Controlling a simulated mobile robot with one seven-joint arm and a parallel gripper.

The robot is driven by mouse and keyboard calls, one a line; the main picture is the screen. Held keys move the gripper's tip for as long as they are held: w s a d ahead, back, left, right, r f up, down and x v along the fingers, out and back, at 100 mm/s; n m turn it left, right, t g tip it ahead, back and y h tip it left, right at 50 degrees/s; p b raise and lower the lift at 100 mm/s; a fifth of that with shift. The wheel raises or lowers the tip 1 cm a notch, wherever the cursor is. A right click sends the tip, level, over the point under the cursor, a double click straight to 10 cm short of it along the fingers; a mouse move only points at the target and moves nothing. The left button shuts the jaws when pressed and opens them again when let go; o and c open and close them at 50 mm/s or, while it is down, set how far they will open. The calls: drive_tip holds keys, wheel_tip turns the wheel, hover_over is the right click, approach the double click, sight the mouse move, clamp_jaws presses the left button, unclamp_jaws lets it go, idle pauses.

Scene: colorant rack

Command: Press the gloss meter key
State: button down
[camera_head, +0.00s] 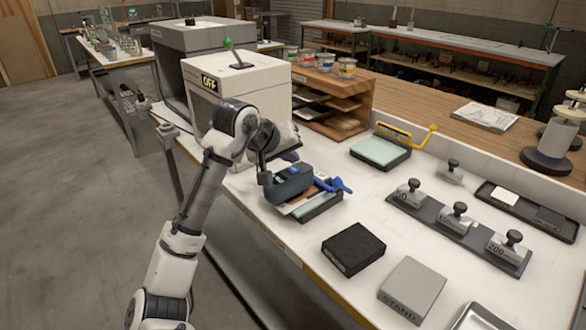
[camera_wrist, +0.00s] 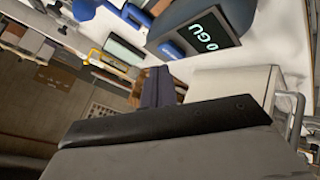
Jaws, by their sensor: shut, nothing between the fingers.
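The gloss meter (camera_head: 292,182) is a dark blue-grey block on the white bench, sitting over a tray with sheets. In the wrist view its dark display (camera_wrist: 208,32) reads "0 GU", and a blue key (camera_wrist: 171,50) shows beside the display. My gripper (camera_head: 265,178) is at the near left end of the meter in the head view. In the wrist view its dark fingers (camera_wrist: 158,74) are together and empty, with their tips pointing toward the blue key. I cannot tell whether they touch it. The key is not clear in the head view.
A white box with an "OFF" display (camera_head: 238,92) stands behind my arm. A black block (camera_head: 353,249), a grey "STAND" block (camera_head: 412,289) and a rack of weights (camera_head: 458,222) are nearer or to the right.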

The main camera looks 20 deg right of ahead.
sight(290, 170)
drive_tip(key=shift+f, duration=0.15)
drive_tip(key=shift+f, duration=0.3)
drive_tip(key=shift+f, duration=0.35)
idle(0.5)
drive_tip(key=shift+r+p, duration=0.8)
wheel_tip(290, 170, up, 5)
drive_tip(key=p, duration=0.5)
idle(0.3)
